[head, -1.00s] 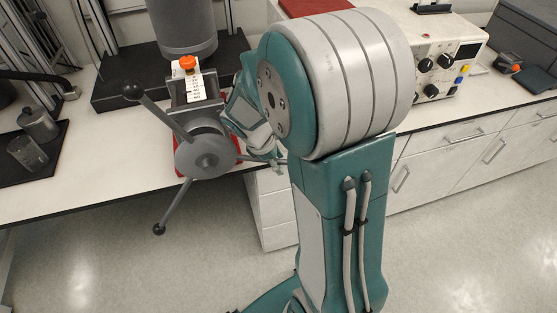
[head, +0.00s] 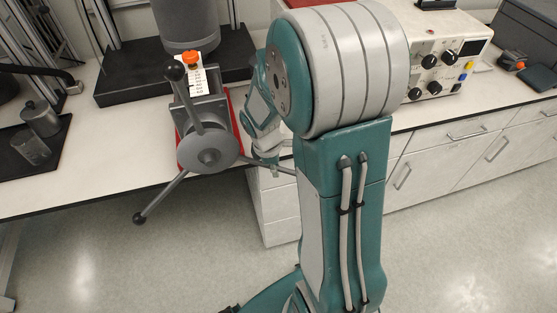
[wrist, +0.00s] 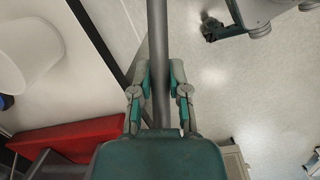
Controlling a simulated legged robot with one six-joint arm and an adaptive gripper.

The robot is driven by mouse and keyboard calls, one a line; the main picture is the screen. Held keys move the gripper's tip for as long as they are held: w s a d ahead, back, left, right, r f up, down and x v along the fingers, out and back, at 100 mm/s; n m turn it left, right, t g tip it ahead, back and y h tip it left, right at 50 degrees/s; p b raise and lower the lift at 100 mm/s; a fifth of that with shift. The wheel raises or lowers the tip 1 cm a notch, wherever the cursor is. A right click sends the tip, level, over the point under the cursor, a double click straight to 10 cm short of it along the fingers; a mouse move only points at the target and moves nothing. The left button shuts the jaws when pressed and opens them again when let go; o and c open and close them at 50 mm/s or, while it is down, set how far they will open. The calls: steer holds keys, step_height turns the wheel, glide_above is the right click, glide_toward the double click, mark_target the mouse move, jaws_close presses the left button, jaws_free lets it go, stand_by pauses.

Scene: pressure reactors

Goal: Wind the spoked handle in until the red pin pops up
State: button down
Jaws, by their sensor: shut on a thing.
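The grey spoked handle (head: 210,148) is on the front of a grey block at the bench edge. One black-knobbed spoke points up and slightly left; another points down-left. A third spoke points right, into my gripper (head: 274,166), which is partly hidden by my arm. In the wrist view my gripper (wrist: 160,95) is shut on this grey spoke (wrist: 158,45), with one finger on each side. An orange-red cap (head: 190,58) sits above a white marked scale (head: 196,82) on the block. I cannot tell whether this cap is the red pin.
A large grey cylinder (head: 188,20) stands behind the block on a black base. Metal vessels (head: 40,118) are on a dark mat at the left. A control box (head: 445,60) stands at the right. White drawers (head: 440,150) are below the bench; the floor in front is clear.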

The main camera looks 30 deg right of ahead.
steer(key=shift+a+f, duration=0.15)
steer(key=shift+f, duration=0.15)
steer(key=c, duration=0.6)
jaws_free()
steer(key=shift+r, duration=0.1)
steer(key=r, duration=0.4)
steer(key=a+r, duration=0.1)
steer(key=r, duration=0.6)
steer(key=shift+w+a+r, duration=0.2)
steer(key=shift+a+r, duration=0.1)
